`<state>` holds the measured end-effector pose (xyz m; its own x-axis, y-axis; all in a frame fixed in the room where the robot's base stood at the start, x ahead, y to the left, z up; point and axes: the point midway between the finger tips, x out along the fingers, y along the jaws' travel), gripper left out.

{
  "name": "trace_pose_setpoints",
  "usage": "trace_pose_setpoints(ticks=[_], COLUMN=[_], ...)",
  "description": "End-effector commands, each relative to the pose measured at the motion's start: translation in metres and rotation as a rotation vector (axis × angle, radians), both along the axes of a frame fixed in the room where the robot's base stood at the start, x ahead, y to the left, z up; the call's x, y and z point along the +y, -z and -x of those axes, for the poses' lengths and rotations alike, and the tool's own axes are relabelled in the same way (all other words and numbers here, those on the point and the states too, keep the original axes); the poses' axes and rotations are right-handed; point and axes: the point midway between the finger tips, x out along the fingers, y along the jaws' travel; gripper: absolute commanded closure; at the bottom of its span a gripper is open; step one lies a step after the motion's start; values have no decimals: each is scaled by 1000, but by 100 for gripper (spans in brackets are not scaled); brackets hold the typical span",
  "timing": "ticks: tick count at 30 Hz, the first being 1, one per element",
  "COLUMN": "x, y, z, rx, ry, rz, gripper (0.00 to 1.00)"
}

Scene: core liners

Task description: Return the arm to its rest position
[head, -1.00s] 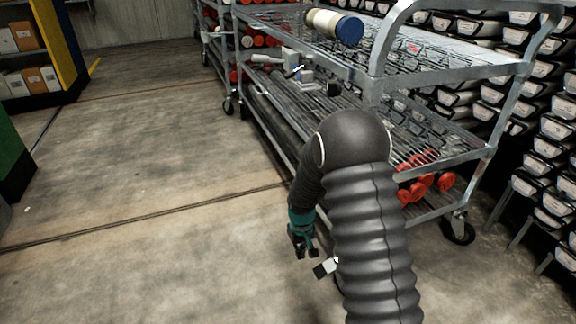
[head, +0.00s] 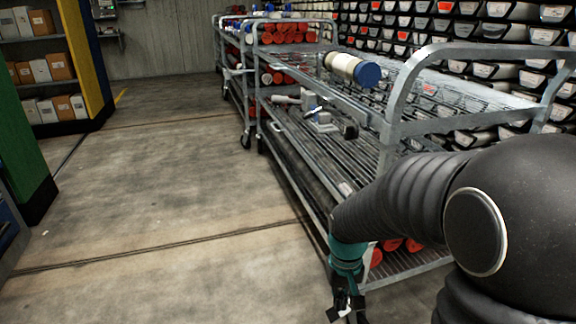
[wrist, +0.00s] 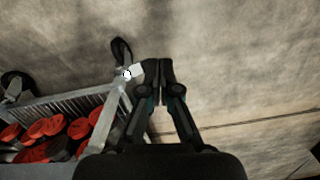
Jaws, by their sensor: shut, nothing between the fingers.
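My gripper (head: 347,306) hangs low beside the near cart, over the concrete floor, at the end of my dark ribbed arm with a teal wrist. In the wrist view my gripper (wrist: 160,68) points at the floor, its two fingers together and nothing between them. The cart's lower corner and a caster lie just left of the fingers there. In the head view my arm hides part of the cart's near end.
The metal cart (head: 411,130) carries a cream core liner with a blue cap (head: 352,69) on top and a grey tool (head: 322,119) below. Red-capped liners (wrist: 40,128) lie on its bottom shelf. Shelving (head: 42,62) stands at the left. The floor (head: 150,185) between is clear.

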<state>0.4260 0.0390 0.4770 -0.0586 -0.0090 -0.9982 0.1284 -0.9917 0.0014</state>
Motion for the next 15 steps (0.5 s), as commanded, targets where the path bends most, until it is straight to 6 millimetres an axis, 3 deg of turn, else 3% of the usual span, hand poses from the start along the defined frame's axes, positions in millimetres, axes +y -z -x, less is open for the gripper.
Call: trace_pose_setpoints(ticks=[3,15], x=[-6,-24], y=[-35,-120], z=[20,86], rx=[-53,-249], ry=[21,76], rz=[-6,-24], gripper=[100,100])
